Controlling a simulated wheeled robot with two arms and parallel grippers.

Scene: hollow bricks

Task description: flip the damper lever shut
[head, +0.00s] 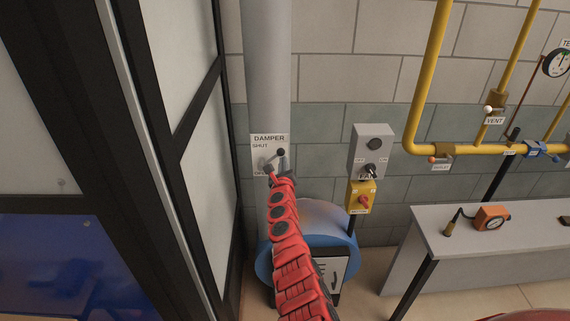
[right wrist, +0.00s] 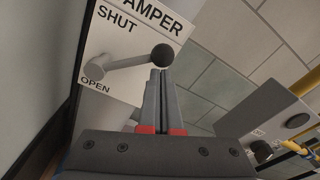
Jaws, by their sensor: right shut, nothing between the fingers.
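The damper lever (head: 272,159) is on a white label plate (head: 268,140) on the grey vertical duct. The plate reads DAMPER, with SHUT above and OPEN lower down. In the right wrist view the grey lever (right wrist: 128,62) runs from its pivot at left to a round black knob (right wrist: 162,54). In the head view the knob is up and right of the pivot. My right gripper (head: 283,167) is shut and empty at the lever. In the right wrist view its fingertips (right wrist: 161,75) are just below the knob; I cannot tell whether they touch. My left gripper is not in view.
A grey switch box (head: 372,140) and a yellow box with a red knob (head: 362,197) are right of the duct. A blue rounded drum (head: 264,262) stands below. A dark-framed glass partition (head: 205,150) is close on the left. A grey bench (head: 430,238) is at right.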

